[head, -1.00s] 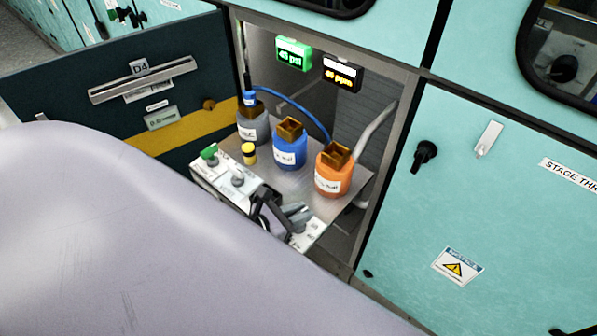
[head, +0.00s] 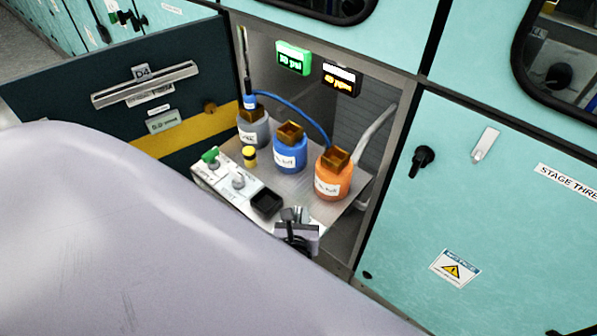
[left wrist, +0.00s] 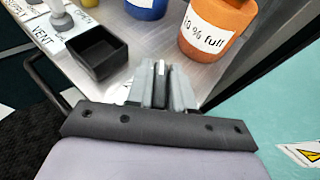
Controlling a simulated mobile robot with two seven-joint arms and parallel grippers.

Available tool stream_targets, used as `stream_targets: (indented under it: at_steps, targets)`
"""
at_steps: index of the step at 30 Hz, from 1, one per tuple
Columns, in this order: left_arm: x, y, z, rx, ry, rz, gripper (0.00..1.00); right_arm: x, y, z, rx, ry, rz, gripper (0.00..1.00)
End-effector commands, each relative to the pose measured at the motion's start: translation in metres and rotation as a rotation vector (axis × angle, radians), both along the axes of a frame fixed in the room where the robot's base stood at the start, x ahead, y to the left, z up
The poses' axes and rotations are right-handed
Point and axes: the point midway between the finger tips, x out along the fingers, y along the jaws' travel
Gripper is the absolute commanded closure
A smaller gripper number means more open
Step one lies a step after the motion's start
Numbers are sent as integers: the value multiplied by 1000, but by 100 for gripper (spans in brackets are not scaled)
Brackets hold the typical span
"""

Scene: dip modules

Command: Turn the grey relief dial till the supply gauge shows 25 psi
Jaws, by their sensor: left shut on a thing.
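The supply gauge (head: 293,58) is a small green lit display at the back of the open cabinet. It ends in "psi", but its digits are too blurred to read surely. My left gripper (head: 295,214) is at the right front corner of the metal shelf. My right gripper is not in view.
An empty black tray (head: 267,204) is just left of the gripper. A grey knob (head: 238,181) and a green one (head: 210,155) are further left. Blue (head: 290,155) and orange (head: 332,180) bottles stand behind. An amber display (head: 341,79) hangs right of the gauge.

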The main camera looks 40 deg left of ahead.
Motion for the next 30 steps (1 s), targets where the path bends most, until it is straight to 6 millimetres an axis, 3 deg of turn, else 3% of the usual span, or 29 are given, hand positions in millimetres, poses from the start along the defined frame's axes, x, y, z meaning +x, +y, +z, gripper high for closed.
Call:
stream_targets:
  at_steps: [10, 26, 27, 28, 30]
  targets:
    - [2, 1, 2, 2, -7, 138, 100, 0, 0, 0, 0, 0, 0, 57]
    - [3, 2, 3, 5, -10, 160, 100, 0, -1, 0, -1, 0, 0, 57]
    - [3, 2, 3, 5, -10, 160, 69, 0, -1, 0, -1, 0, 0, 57]
    - [3, 2, 3, 5, -10, 160, 59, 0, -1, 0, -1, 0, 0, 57]
    - [2, 2, 3, 4, -8, 159, 57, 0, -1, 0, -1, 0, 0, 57]
